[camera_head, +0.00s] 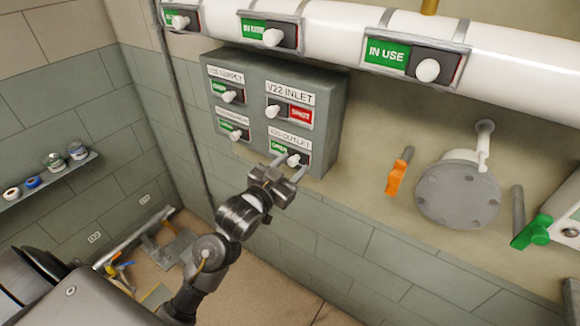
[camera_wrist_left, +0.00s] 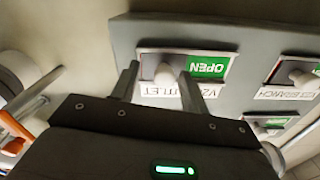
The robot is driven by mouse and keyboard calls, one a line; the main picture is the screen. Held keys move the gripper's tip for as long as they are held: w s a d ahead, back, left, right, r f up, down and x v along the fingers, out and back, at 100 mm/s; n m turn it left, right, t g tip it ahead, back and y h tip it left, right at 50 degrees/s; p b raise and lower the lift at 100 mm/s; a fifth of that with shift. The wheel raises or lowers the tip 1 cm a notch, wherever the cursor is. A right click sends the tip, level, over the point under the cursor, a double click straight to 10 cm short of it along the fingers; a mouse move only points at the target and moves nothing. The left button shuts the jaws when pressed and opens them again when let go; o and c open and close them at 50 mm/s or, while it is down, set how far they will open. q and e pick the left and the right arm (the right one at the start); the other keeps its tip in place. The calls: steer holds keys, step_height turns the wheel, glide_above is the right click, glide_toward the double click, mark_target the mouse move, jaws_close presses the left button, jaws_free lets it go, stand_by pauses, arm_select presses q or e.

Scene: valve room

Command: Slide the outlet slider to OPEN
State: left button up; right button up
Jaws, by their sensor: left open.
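The outlet slider's white knob (camera_head: 293,160) is at the lower right of a grey panel (camera_head: 335,120). In the left wrist view, which is upside down, the knob (camera_wrist_left: 163,74) sits at one end of its slot, with a green OPEN field (camera_wrist_left: 207,68) uncovered beside it. My left gripper (camera_head: 285,168) is open at the outlet slider. In the wrist view its fingers (camera_wrist_left: 158,78) stand one on each side of the knob; I cannot tell whether either touches it. The outlet label is partly hidden by a finger. My right gripper is not in view.
The panel's V22 INLET slider (camera_head: 273,111) shows red SHUT; the two left sliders show green. A white pipe (camera_head: 330,25) with IN USE sliders runs above. An orange lever (camera_head: 398,175) and a round flange (camera_head: 458,195) are to the right. A shelf (camera_head: 50,176) is at left.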

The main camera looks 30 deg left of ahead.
arm_select(q)
steer(key=shift+s+a+f, duration=0.1)
steer(key=shift+s+a, duration=0.1)
steer(key=shift+s, duration=0.2)
steer(key=s+a, duration=0.1)
steer(key=s, duration=0.9)
steer(key=shift+w, duration=0.1)
